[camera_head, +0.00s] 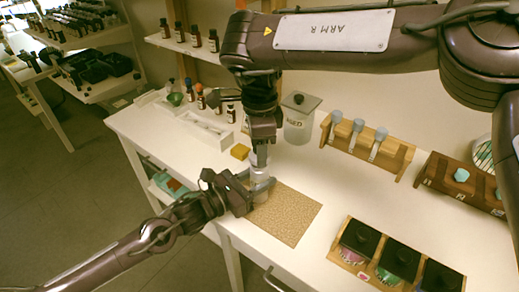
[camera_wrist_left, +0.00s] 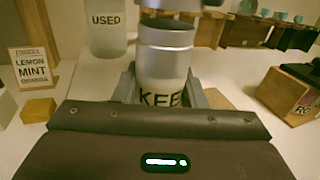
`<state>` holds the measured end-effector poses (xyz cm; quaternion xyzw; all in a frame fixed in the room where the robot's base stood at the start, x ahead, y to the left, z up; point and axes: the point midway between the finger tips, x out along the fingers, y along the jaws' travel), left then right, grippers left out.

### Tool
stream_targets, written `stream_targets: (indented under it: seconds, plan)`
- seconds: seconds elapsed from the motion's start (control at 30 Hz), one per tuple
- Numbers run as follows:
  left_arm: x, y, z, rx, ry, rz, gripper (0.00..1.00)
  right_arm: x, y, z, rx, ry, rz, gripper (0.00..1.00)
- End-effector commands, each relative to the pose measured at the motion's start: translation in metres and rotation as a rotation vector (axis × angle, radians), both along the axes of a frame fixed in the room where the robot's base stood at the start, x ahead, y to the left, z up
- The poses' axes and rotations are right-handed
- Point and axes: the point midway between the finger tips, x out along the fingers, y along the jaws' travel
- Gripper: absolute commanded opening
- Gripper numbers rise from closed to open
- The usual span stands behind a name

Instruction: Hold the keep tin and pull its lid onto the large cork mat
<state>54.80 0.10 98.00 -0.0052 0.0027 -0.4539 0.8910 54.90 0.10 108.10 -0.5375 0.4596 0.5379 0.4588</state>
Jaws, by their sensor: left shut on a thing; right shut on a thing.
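The keep tin (camera_wrist_left: 163,72), a pale metal cylinder with dark KEEP lettering, is upright between the fingers of my left gripper (camera_wrist_left: 160,90), which is shut on its body. In the head view the tin (camera_head: 260,188) is at the back left part of the large cork mat (camera_head: 292,216). Its silvery lid (camera_wrist_left: 166,34) is at the tin's top; I cannot tell whether a gap separates them. My right gripper (camera_head: 261,158) comes down from above and is shut on the lid. Its fingertips are mostly hidden in the head view.
A USED jar (camera_head: 299,122) stands behind the mat, with a yellow block (camera_head: 240,151) to its left. A wooden rack (camera_head: 365,145) is at the back right, and a tray of dark-lidded boxes (camera_head: 343,255) at the front right. The mat's front right part is bare.

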Motion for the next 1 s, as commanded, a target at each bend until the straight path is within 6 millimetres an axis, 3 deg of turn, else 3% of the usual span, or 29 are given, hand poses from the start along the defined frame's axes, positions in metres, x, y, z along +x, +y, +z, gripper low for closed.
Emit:
stream_targets:
  seconds: [0.37, 0.73, 0.97, 1.0]
  plan:
    - [0.000, 0.000, 0.000, -0.001, -0.001, 0.000, 0.00, 0.000, 0.000, 0.002, 0.000, 0.000, 0.000, 0.16]
    - [0.000, 0.000, 0.000, -0.001, -0.001, 0.000, 0.00, 0.001, 0.000, 0.039, -0.001, -0.003, -0.001, 0.16]
    - [0.000, 0.000, 0.000, -0.001, -0.001, 0.000, 0.00, 0.000, 0.000, 0.042, 0.000, 0.000, 0.000, 0.16]
    - [0.000, 0.000, 0.000, -0.001, -0.001, 0.000, 0.42, 0.000, 0.000, 0.042, 0.000, 0.000, 0.000, 0.16]
